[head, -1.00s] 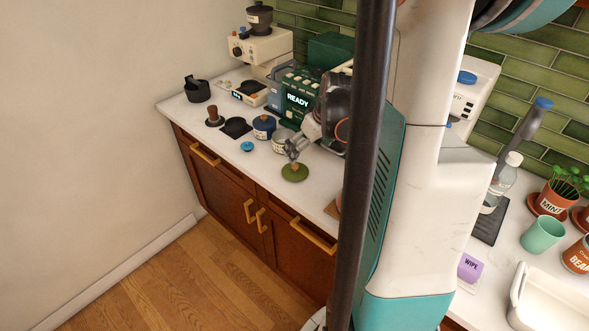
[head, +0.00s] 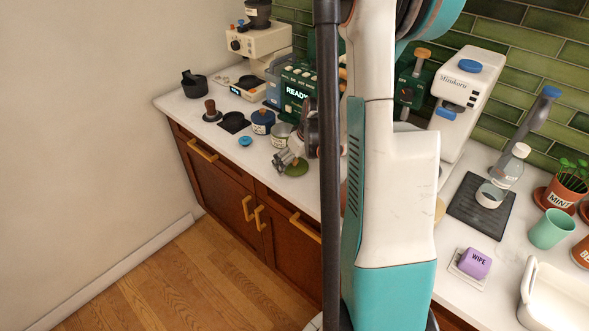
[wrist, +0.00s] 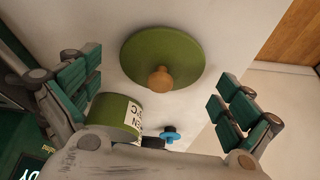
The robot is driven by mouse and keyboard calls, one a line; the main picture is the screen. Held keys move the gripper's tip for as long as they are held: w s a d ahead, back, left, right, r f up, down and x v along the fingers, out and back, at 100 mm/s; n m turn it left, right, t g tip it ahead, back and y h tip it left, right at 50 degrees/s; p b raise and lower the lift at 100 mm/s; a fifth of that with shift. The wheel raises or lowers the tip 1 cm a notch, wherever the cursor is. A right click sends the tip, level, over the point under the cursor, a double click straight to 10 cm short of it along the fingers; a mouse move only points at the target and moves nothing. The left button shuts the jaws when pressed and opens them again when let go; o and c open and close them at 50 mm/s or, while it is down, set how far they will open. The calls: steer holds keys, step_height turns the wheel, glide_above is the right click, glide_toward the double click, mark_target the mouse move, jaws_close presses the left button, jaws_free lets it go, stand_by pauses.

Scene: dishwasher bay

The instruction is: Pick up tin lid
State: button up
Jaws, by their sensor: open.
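The tin lid, a flat green disc with a round wooden knob, lies on the white counter near its front edge; it shows in the head view (head: 297,169) and large in the wrist view (wrist: 180,48). My gripper (head: 286,161) is just over the lid and hides part of it in the head view. In the wrist view my gripper's (wrist: 158,95) green-padded fingers are spread wide, with nothing between them; the knob appears between and beyond them. A green labelled tin (wrist: 115,112) shows beside the left finger, and in the head view (head: 281,132) behind my gripper.
A blue tin (head: 262,122) and a small blue-topped item (head: 245,141) stand left of the lid. The green READY machine (head: 297,88) stands behind. Wooden drawers (head: 225,180) are below the counter edge. A thin strip of counter front is free.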

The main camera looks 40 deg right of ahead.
steer(key=c, duration=1)
